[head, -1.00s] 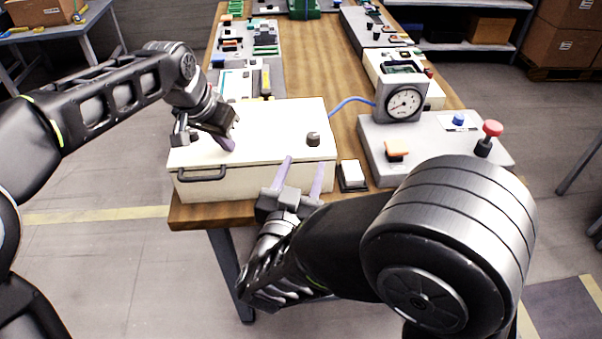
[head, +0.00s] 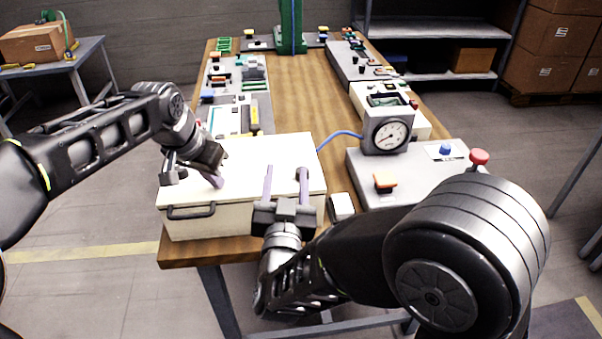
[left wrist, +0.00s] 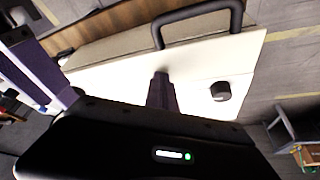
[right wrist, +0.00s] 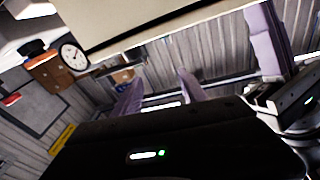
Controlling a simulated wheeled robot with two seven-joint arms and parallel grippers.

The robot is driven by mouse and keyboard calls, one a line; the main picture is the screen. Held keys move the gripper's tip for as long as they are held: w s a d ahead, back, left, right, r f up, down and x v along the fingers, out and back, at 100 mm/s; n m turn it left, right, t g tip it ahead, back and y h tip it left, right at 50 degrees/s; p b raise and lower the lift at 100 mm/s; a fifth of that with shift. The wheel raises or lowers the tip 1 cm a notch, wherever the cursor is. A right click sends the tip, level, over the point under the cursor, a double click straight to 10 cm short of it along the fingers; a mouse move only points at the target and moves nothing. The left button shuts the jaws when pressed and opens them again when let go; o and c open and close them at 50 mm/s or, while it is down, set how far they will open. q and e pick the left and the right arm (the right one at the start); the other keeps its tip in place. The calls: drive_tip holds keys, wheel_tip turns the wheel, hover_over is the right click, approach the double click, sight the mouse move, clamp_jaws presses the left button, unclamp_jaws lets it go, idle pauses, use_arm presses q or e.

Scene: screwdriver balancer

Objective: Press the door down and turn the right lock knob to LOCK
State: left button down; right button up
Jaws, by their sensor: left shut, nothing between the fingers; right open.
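A cream box with a flat door on top (head: 245,155) stands at the table's front left, with a dark handle (head: 190,211) on its front. The door looks flat; I cannot tell whether it is fully down. My left gripper (head: 217,182) is shut and empty, its tips at the door's left part. A dark knob (left wrist: 220,91) on the door shows in the left wrist view. My right gripper (head: 285,170) is open at the door's front right, fingers pointing away. The right lock knob (head: 303,172) is mostly hidden at its right finger; contact is unclear. Lock markings are not readable.
A gauge (head: 387,134) with a blue hose stands right of the box. A grey panel (head: 365,185) carries an orange switch, a blue knob and a red button. A white rocker switch (head: 341,207) sits beside the box. The table's middle is clear.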

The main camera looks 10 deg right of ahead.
sight(308, 173)
drive_tip(key=w+r+y, duration=0.1)
drive_tip(key=w+d+r+n+t+y, duration=0.1)
drive_tip(key=w+y, duration=0.1)
drive_tip(key=w+d+r+n+y, duration=0.1)
drive_tip(key=shift+w+r+t+y, duration=0.2)
drive_tip(key=shift+w+t+y, duration=0.1)
drive_tip(key=shift+w+y, duration=0.1)
drive_tip(key=d+n+y, duration=0.1)
drive_tip(key=y, duration=0.1)
drive_tip(key=d+n+y, duration=0.1)
drive_tip(key=n+y, duration=0.1)
drive_tip(key=r+n+y, duration=0.1)
drive_tip(key=shift+w+d+g+y, duration=0.4)
drive_tip(key=d+n+g+y, duration=0.1)
drive_tip(key=s+d+f+n+g+y, duration=0.1)
drive_tip(key=n+y, duration=0.1)
drive_tip(key=s+d+f+n+g+y, duration=0.1)
drive_tip(key=shift+s+d+f+n+y, duration=0.1)
drive_tip(key=shift+s+d+n+y, duration=0.2)
drive_tip(key=shift+d, duration=0.1)
drive_tip(key=s+d+f+n+g+y, duration=0.1)
drive_tip(key=s+d+f+n+g, duration=0.2)
drive_tip(key=s+d+f+g, duration=0.1)
drive_tip(key=shift+s+d+f+g, duration=0.2)
drive_tip(key=shift+s+f+g, duration=0.3)
drive_tip(key=shift+s+f, duration=0.25)
drive_tip(key=shift+w, duration=0.1)
drive_tip(key=x, duration=1.2)
drive_tip(key=shift+a+r, duration=0.1)
